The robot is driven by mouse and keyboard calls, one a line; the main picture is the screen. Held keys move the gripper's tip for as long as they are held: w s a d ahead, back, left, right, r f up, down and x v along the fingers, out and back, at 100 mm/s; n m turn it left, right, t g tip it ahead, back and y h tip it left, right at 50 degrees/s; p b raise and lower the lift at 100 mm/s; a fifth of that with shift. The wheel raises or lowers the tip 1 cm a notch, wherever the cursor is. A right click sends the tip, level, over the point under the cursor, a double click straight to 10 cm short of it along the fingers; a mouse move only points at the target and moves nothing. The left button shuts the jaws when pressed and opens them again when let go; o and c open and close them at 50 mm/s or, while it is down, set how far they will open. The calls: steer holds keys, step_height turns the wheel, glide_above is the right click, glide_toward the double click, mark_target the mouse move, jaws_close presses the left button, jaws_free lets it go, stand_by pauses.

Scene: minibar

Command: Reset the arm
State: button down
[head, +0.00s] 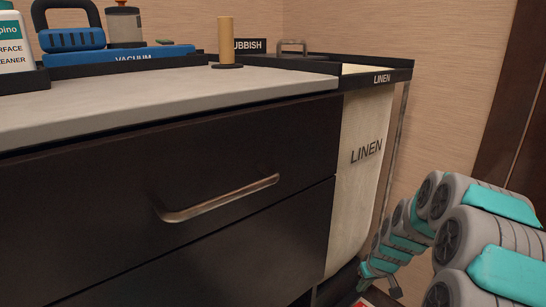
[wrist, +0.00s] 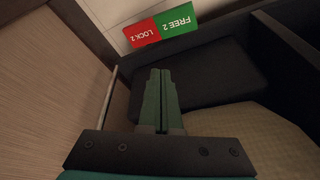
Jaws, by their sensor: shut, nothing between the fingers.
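My gripper (wrist: 162,73) is in the wrist view, its two green fingers pressed together with nothing between them. In the head view my grey and teal arm reaches down at the right, beside the cart's linen bag (head: 360,160). The arm's far end is low, near the bottom edge of that view, and too small to read clearly. In the wrist view the fingers point toward a dark flat panel (wrist: 215,80) and a red and green label (wrist: 160,27) reading LOCK 2 and FREE 2.
A dark cart drawer (head: 200,170) with a metal handle (head: 220,199) fills the left of the head view. The grey cart top (head: 150,90) holds a vacuum (head: 70,35), a cleaner bottle (head: 12,40) and an upright tan cylinder (head: 226,42). A wood-grain wall stands behind.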

steer(key=s+a+r+g+p, duration=0.1)
steer(key=s+a+r+p, duration=0.1)
steer(key=s+a+r, duration=0.45)
steer(key=s+a+r+g+p, duration=0.1)
steer(key=s+a+r+p, duration=0.25)
steer(key=s+r, duration=0.6)
steer(key=s+a+r+g+p, duration=0.1)
steer(key=s+r, duration=0.2)
steer(key=s, duration=0.4)
steer(key=s+a+r+m+g+p, duration=0.1)
steer(key=s+r, duration=0.3)
steer(key=s, duration=0.3)
steer(key=s+a+r+g+h+p, duration=0.1)
steer(key=s+r+p, duration=0.1)
steer(key=s, duration=0.6)
steer(key=shift+a+r+m, duration=0.3)
steer(key=shift+r+m, duration=0.1)
steer(key=shift+r, duration=0.35)
